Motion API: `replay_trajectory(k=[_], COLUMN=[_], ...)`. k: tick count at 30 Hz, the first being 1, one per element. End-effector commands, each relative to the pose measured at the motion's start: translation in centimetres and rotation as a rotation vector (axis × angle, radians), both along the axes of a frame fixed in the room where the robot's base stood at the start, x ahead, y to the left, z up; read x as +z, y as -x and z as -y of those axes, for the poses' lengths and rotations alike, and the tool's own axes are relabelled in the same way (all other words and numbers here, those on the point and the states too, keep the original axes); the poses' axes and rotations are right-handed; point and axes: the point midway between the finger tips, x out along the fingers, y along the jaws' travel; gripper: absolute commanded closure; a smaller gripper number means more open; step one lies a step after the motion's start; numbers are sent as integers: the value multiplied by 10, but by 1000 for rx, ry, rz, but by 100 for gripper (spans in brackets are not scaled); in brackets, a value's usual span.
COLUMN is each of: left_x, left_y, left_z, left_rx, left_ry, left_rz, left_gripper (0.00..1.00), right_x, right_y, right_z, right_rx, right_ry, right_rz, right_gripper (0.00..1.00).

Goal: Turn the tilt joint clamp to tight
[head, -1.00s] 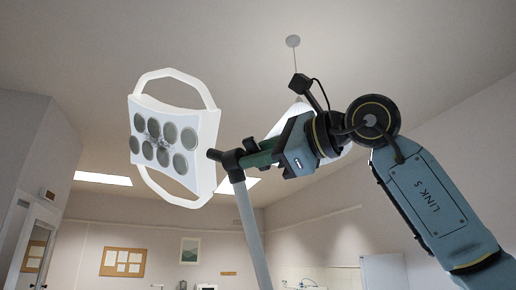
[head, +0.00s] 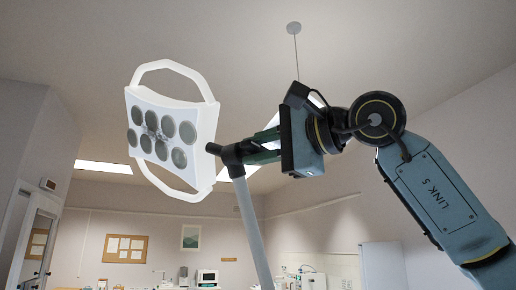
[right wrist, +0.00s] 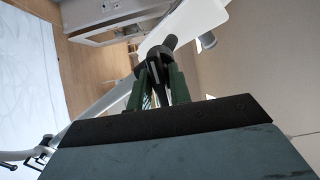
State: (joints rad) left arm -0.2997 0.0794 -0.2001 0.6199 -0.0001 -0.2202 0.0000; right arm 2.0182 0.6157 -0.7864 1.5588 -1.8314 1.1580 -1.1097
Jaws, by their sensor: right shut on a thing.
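The lamp head (head: 172,118) is a white panel with several round grey lenses and two loop handles, at left of centre in the head view. A dark tilt joint clamp (head: 231,155) sits at the top of a grey pole (head: 251,225). It also shows in the right wrist view (right wrist: 156,53). My right gripper (head: 252,152) reaches it from the right. Its green fingers (right wrist: 158,84) are shut on the clamp's dark handle part, which they mostly hide. The tight or loose marking cannot be read. My left gripper is not in view.
A ceiling fixture with a thin rod (head: 294,28) hangs behind my right wrist. A cork board (head: 125,248), a framed picture (head: 191,237) and counter items stand along the back wall. The air around the lamp head is free.

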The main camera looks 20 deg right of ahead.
Motion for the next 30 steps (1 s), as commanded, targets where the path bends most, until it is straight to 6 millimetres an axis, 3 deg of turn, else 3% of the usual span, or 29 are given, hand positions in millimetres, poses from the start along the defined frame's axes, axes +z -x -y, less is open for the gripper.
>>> replay_trajectory(k=[12,13,17,30], left_x=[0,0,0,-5], left_y=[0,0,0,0], left_z=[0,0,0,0], left_rx=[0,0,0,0], left_ry=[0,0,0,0], left_rz=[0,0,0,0], left_gripper=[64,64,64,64], right_x=[0,0,0,-1], right_y=[0,0,0,9], right_z=[0,0,0,7], right_rx=[0,0,0,-3], right_ry=[10,10,9,7], right_rz=[6,6,6,6], right_gripper=[100,77,60,58])
